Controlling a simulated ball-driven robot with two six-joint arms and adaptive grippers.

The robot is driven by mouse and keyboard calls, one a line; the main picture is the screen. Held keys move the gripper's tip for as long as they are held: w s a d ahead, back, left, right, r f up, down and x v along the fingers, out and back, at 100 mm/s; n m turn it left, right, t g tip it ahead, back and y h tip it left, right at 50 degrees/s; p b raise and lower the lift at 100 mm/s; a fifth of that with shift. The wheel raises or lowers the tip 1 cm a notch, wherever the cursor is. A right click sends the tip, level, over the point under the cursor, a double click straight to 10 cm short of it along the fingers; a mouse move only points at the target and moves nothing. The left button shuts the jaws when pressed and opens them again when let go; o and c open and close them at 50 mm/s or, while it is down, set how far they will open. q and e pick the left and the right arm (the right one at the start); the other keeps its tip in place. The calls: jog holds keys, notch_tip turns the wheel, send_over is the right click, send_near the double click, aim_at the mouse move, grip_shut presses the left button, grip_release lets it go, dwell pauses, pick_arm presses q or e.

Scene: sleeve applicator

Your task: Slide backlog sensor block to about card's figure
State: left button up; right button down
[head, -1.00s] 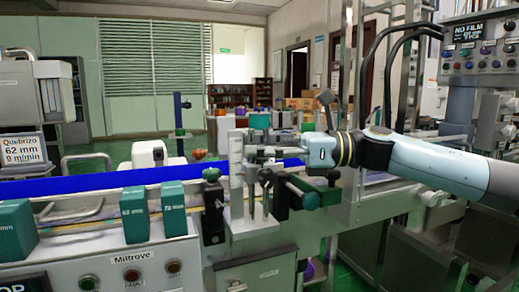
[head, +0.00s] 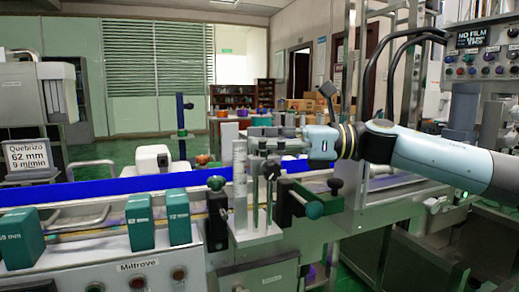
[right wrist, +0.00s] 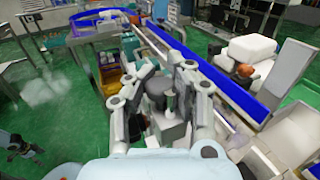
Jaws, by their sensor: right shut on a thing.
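The card (head: 28,157) at the left reads Quebrizo, 62 mm and 9 m/min. An upright white scale (head: 240,185) stands on a pale bracket beside the blue belt; its figures are too small to read. My right gripper (head: 265,139) is at the top of the metal posts just right of the scale. In the right wrist view, my right gripper (right wrist: 165,95) is shut around a grey, rounded part (right wrist: 156,88), mostly hidden by the fingers. My left gripper is not in view.
Green marked blocks (head: 140,222) stand on the Miltrove machine (head: 135,266) in front of the blue belt edge (head: 110,189). A panel (head: 485,45) reading NO FILM is at the upper right. Steel frames stand close to my right arm.

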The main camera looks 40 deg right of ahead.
jog(key=shift+d, duration=0.1)
jog(key=c, duration=1.7)
grip_release()
jog(key=shift+f, duration=0.1)
jog(key=o, duration=0.4)
jog(key=shift+s+d, duration=0.25)
jog(key=shift+d, duration=0.1)
jog(key=shift+o, duration=1.1)
jog(key=shift+w+a, duration=0.1)
jog(key=shift+a, duration=0.1)
notch_tip(320, 180, up, 10)
jog(key=shift+r, duration=0.1)
